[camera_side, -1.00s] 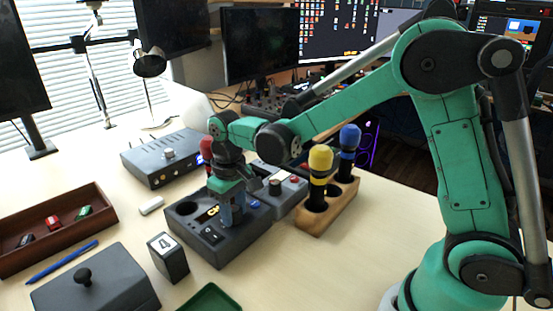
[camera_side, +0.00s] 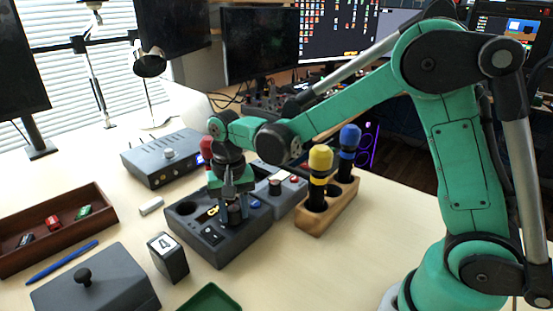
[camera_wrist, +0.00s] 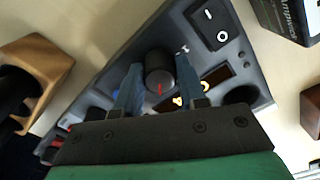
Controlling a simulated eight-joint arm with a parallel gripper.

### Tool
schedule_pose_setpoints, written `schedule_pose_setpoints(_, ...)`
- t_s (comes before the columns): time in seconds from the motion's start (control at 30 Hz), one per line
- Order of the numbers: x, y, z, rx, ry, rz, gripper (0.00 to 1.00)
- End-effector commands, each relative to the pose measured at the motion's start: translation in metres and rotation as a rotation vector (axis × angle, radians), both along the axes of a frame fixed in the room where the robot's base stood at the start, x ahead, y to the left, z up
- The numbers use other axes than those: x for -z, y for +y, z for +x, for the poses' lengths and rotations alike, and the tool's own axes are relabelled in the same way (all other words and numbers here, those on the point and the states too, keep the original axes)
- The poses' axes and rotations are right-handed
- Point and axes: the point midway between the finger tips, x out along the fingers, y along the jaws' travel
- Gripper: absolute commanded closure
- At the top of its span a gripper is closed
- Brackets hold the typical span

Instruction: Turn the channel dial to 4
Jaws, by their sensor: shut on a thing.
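The channel dial is a dark round knob (camera_wrist: 158,68) on a grey control box (camera_side: 212,253). In the wrist view a red pointer line on the knob points down toward my gripper's palm. My gripper (camera_wrist: 160,78) is shut on the knob, one blue-grey finger on each side. In the side view my gripper (camera_side: 234,212) points down at the box and mostly hides the knob. A dark block (camera_side: 169,260) with a white face marked 4 stands beside the box. Some small marks surround the knob, but I cannot read a dial number there.
The box also has a rocker switch (camera_wrist: 210,24). A wooden holder (camera_side: 326,222) with yellow- and blue-topped handles stands to the right. A grey device (camera_side: 165,158), a brown tray (camera_side: 52,237), a lidded box (camera_side: 95,284) and a green tray (camera_side: 210,299) stand around.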

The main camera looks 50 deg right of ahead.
Motion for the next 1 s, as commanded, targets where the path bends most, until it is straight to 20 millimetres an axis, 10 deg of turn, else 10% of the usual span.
schedule_pose_setpoints(0.43,0.0,0.0,0.0,0.012,-0.001,-0.001,1.0)
schedule_pose_setpoints(0.47,0.0,0.0,0.0,0.012,-0.001,-0.001,0.61)
schedule_pose_setpoints(0.57,0.0,0.0,0.0,0.011,-0.001,-0.001,0.33)
schedule_pose_setpoints(1.0,-0.011,0.0,0.0,0.011,0.0,0.0,0.32)
